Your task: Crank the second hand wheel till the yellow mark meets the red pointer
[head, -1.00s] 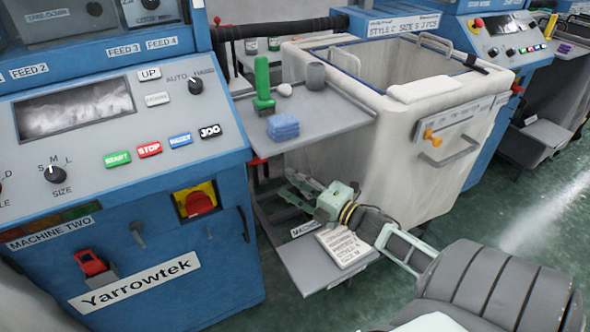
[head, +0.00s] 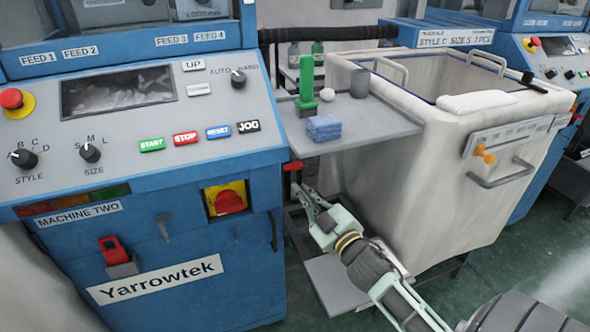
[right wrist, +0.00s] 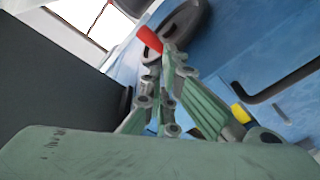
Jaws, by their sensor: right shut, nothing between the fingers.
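A dark grey round hand wheel (right wrist: 192,30) with a red grip (right wrist: 149,38) shows at the top of the right wrist view, against a blue panel. In the head view the red grip (head: 293,166) sticks out at the right side of machine two (head: 170,262); the wheel is hidden there. My right gripper (head: 306,192) is shut and empty, just below the red grip. In the right wrist view its fingertips (right wrist: 170,52) are close to the grip and wheel; I cannot tell whether they touch. I cannot make out the yellow mark or red pointer. My left gripper is not in view.
A grey shelf (head: 360,137) with a green-handled tool (head: 306,85) and blue cloths (head: 324,127) is above my right gripper. A white cloth-lined bin (head: 400,195) stands to its right. A lower grey shelf (head: 335,285) lies below. Green floor is open at the right.

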